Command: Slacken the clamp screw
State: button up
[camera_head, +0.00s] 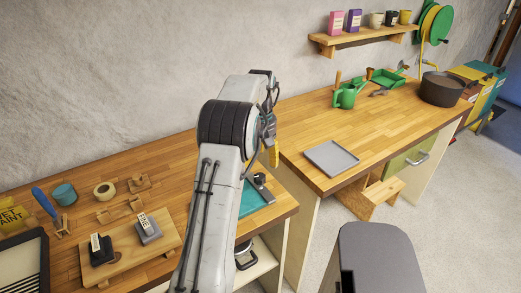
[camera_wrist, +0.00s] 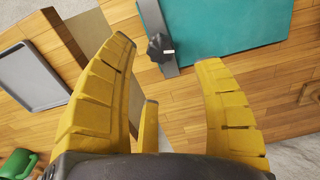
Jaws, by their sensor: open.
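The clamp screw has a dark lobed knob (camera_wrist: 158,45) with a small white mark. It sits on a grey metal bar (camera_wrist: 172,70) lying across the edge of a teal board (camera_wrist: 230,30). In the head view the knob (camera_head: 259,179) and the teal board (camera_head: 250,200) show on the bench just right of my arm. My gripper (camera_wrist: 166,58) is open, its yellow fingers spread. In the wrist view the knob appears between the fingertips, with nothing held. In the head view my arm hides most of the gripper, and a yellow finger (camera_head: 274,156) shows.
A grey tray (camera_head: 331,158), green watering can (camera_head: 347,96) and dark pot (camera_head: 441,89) stand on the right bench. A gap separates the two benches. A wooden board (camera_head: 130,250) with two blocks, tape (camera_head: 104,190) and a blue-handled tool (camera_head: 45,203) lie left.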

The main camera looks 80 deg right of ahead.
aim_at(261, 177)
jog(key=shift+r, duration=1.65)
